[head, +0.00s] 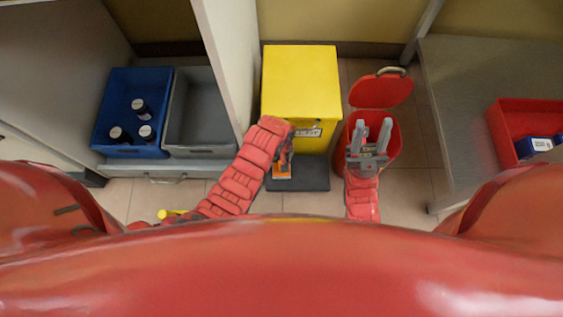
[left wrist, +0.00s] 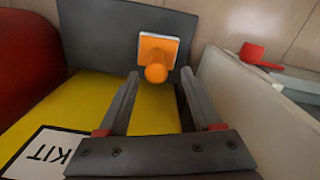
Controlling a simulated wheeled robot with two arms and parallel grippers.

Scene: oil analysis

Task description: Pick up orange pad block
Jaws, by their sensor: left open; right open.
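The orange pad block (head: 282,171) sits on a dark grey base plate (head: 312,184) in front of the yellow kit box (head: 300,82). In the left wrist view the block (left wrist: 156,68) shows a round orange knob on a pale-edged square pad. My left gripper (head: 284,157) reaches down over the block; its fingers are partly hidden by my arm in the head view. In the left wrist view the left gripper (left wrist: 160,78) is open, its tips either side of the knob's line and apart from it. My right gripper (head: 374,132) is open and empty over the red bin.
The red bin (head: 393,150) has its lid (head: 381,91) raised. A blue crate (head: 115,90) with several dark bottles and an empty grey crate (head: 199,108) stand at left. A white panel (head: 224,50) rises left of the yellow box. A red tray (head: 505,145) is on the right counter.

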